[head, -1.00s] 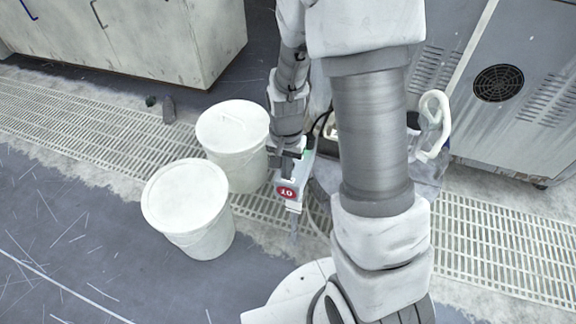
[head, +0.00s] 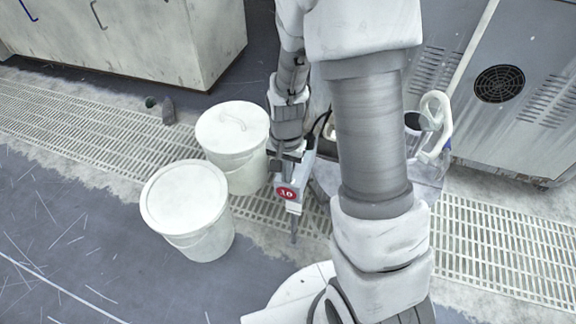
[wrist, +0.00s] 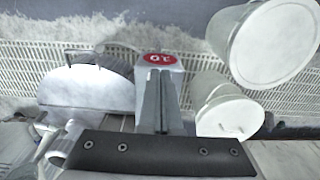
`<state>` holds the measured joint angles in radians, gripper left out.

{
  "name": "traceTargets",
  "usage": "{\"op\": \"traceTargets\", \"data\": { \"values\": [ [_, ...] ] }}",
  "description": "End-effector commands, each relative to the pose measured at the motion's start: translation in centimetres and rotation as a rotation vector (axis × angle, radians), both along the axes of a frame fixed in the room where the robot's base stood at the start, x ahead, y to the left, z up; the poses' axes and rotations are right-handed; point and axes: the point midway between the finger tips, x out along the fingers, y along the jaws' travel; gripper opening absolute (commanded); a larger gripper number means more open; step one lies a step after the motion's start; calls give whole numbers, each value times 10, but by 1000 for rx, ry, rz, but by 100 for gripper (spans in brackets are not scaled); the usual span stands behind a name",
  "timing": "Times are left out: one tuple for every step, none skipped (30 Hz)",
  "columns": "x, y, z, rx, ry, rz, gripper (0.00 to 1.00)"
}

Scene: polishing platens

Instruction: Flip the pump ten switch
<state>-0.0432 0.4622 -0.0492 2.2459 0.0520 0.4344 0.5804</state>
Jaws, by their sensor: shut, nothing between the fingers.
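The pump ten box (head: 295,183) is a narrow pale housing with a round red label marked 10, standing right of the white buckets in the head view. The red label (wrist: 160,58) shows upside down in the wrist view, just beyond the fingertips. My gripper (head: 277,172) is over the top of this box, close to it. In the wrist view my gripper (wrist: 162,76) is shut, its two fingers together in front of the box, with nothing between them. The switch itself is hidden by the fingers and wrist, so I cannot tell its position or whether the fingers touch it.
Two lidded white buckets, one nearer (head: 188,205) and one farther (head: 232,135), stand close to my gripper's left. A floor grating (head: 120,122) runs behind. A grey cabinet (head: 150,45) is at back left, a vented machine (head: 510,110) at right. Open floor lies front left.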

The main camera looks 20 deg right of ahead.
Motion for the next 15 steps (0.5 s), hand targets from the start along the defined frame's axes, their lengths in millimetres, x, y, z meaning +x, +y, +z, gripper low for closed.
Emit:
{"op": "traceTargets", "data": {
  "values": [
    [0,0,0,0,0,0,0],
    [0,0,0,0,0,0,0],
    [0,0,0,0,0,0,0],
    [0,0,0,0,0,0,0],
    [0,0,0,0,0,0,0],
    [0,0,1,0,0,0,0],
    [0,0,2,0,0,0,0],
    [0,0,3,0,0,0,0],
    [0,0,5,0,0,0,0],
    [0,0,7,0,0,0,0],
    [0,0,10,0,0,0,0],
    [0,0,13,-1,-1,0,0],
    [0,0,16,-1,-1,0,0],
    [0,0,18,-1,-1,0,0],
    [0,0,22,0,0,0,0]
  ]
}}
